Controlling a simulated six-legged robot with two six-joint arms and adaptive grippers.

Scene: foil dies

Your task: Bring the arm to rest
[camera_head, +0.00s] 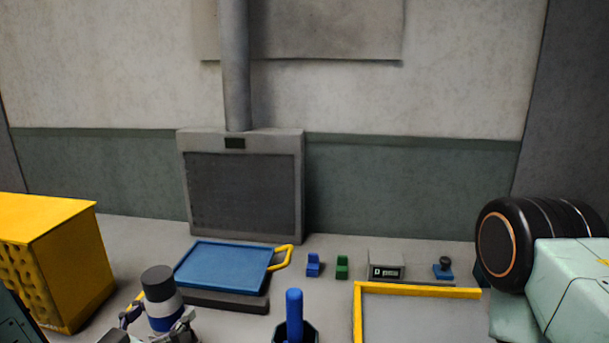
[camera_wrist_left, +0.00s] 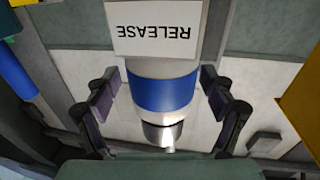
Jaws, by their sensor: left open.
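My left gripper (camera_head: 158,328) is at the lower left of the head view, with its fingers spread on either side of an upright cylinder (camera_head: 160,284) with a dark grey top. The cylinder's white and blue bands show between the fingers. In the left wrist view my left gripper (camera_wrist_left: 160,98) is open, with gaps between its pads and the cylinder's blue band (camera_wrist_left: 162,92). A white plate lettered RELEASE (camera_wrist_left: 153,28) shows upside down at the top of that view. What the cylinder stands on is hidden. My right gripper is not in view.
A blue-topped unit (camera_head: 225,262) with a yellow handle lies behind the cylinder. A yellow box (camera_head: 62,250) stands left. A blue rod in a dark holder (camera_head: 294,310) is right of it. Small blue and green pieces (camera_head: 342,267), a display box (camera_head: 386,267) and a yellow-edged tray (camera_head: 417,291) are further right.

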